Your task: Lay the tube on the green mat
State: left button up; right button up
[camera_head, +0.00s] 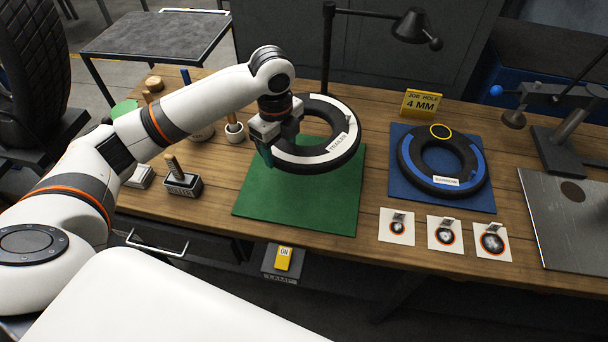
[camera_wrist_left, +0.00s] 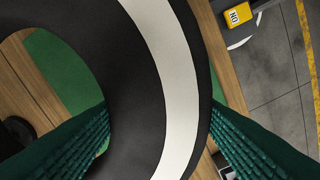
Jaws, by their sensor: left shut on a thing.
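A black tube (camera_head: 346,114) with a white band shows at the upper part of the green mat (camera_head: 297,212) in the head view. My left gripper (camera_head: 268,150) is shut on the tube's left side. In the left wrist view the tube (camera_wrist_left: 135,90) lies between the green ribbed fingers, with part of the green mat (camera_wrist_left: 60,72) behind it. The tube covers the mat's far part and overhangs its far edge in the picture. I cannot tell whether the tube touches the mat. My right gripper is not in view.
A blue mat (camera_head: 478,200) with a blue-banded tube (camera_head: 417,170) is to the right. Patch cards (camera_head: 445,234) lie at the bench's front. A black lamp (camera_head: 410,25) stands behind. A roller block (camera_head: 182,184) and tool pots (camera_head: 235,132) are on the left.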

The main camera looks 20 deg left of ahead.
aim_at(270, 170)
pick_arm(q)
jog(key=w+a+m, duration=0.1)
jog(key=m, duration=0.2)
jog(key=w+a+f+m, duration=0.1)
jog(key=a+m, duration=0.1)
jog(key=m, duration=0.1)
jog(key=w+a+m, duration=0.1)
jog(key=a+m, duration=0.1)
jog(key=m, duration=0.2)
jog(key=shift+w+f, duration=0.3)
jog(key=shift+w+a+f+m, duration=0.15)
jog(key=shift+a+m, duration=0.1)
jog(key=shift+m, duration=0.25)
jog(key=shift+w+a+f+m, duration=0.1)
jog(key=shift+a+m, duration=0.1)
jog(key=shift+m, duration=0.3)
jog(key=shift+a+f, duration=0.1)
jog(key=shift+f, duration=0.1)
jog(key=shift+m, duration=0.3)
notch_tip(270, 170, down, 9)
jog(key=shift+r+p, duration=0.1)
jog(key=shift+p, duration=0.55)
jog(key=shift+f, duration=0.35)
jog(key=o, duration=1.2)
jog(key=shift+f, duration=0.15)
